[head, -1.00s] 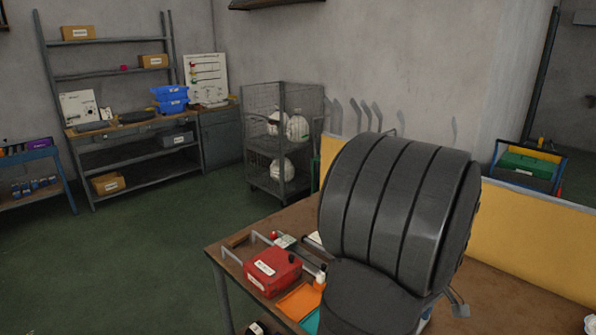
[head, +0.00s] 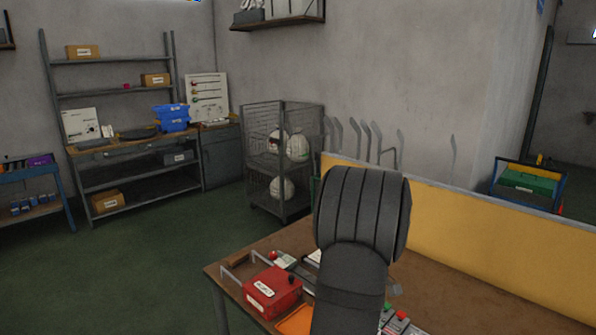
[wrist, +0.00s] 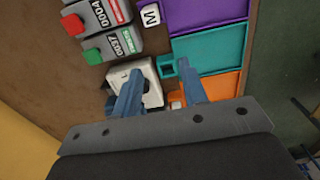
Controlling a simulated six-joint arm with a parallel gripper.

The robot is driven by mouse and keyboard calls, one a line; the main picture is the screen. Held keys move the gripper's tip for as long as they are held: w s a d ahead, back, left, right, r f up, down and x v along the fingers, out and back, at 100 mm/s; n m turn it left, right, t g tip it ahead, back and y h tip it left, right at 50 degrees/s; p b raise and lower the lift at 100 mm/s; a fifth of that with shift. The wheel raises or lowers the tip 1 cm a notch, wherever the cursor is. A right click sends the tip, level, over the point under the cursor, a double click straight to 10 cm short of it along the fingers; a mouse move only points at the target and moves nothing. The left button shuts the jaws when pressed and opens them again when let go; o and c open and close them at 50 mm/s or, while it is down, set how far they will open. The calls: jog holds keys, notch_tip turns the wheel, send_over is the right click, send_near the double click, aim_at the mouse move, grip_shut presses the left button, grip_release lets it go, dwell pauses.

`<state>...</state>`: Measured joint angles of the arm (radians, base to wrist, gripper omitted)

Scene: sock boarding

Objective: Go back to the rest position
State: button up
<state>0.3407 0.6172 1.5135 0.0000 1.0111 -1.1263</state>
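My gripper (wrist: 158,72) shows in the wrist view as two blue fingers standing apart, with nothing seen held between them. I cannot tell the exact height. In the head view my dark ribbed arm rises over the table (head: 470,290) and hides the gripper. No sock shows in these frames.
Purple (wrist: 205,12) and orange (wrist: 218,85) trays lie beside the teal one. Grey boxes with a red button (wrist: 72,24) and a green button (wrist: 93,56) stand close by. A red box (head: 272,292) sits at the table's left. A yellow panel (head: 490,245) borders the back.

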jog(key=shift+w+a+f, duration=0.6)
jog(key=shift+w+a, duration=0.05)
jog(key=shift+a, duration=0.05)
